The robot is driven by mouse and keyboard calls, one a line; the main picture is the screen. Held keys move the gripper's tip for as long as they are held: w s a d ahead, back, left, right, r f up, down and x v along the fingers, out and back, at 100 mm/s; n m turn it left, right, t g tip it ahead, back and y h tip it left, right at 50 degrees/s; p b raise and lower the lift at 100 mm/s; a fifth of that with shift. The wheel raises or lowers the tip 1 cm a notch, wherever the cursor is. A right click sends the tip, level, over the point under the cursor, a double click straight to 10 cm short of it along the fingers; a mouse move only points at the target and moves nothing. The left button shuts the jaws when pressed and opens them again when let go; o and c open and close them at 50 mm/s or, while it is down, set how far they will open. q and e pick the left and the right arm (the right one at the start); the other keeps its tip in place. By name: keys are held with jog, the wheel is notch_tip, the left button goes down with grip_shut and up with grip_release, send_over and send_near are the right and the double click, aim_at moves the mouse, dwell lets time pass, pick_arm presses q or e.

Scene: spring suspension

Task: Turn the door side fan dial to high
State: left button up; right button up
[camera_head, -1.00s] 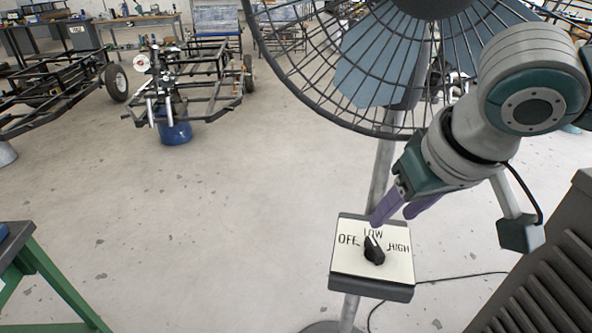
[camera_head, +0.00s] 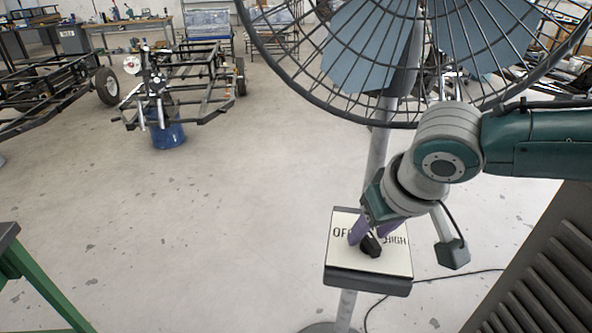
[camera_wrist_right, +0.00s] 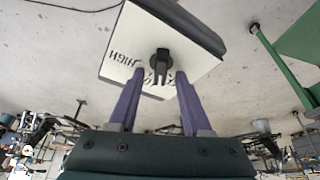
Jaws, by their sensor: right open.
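The fan dial (camera_head: 371,246) is a black pointer knob on a white panel (camera_head: 345,262) marked OFF, LOW and HIGH, fixed to the fan's pole. My right gripper (camera_head: 368,232) is open above the dial, and its purple fingers hide the LOW label in the head view. In the right wrist view the dial (camera_wrist_right: 160,62) lies ahead of the fingertips (camera_wrist_right: 161,74), between their lines, with a gap on each side. Which label its pointer faces now is hard to tell. My left gripper is not in view.
The fan's wire cage (camera_head: 300,85) stands close above my right arm. A dark slatted cabinet (camera_head: 545,265) is at the lower right. A green-legged table (camera_head: 40,280) is at the lower left. A cable (camera_head: 430,279) runs along the floor.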

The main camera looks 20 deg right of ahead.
jog(key=shift+c, duration=0.3)
grip_shut()
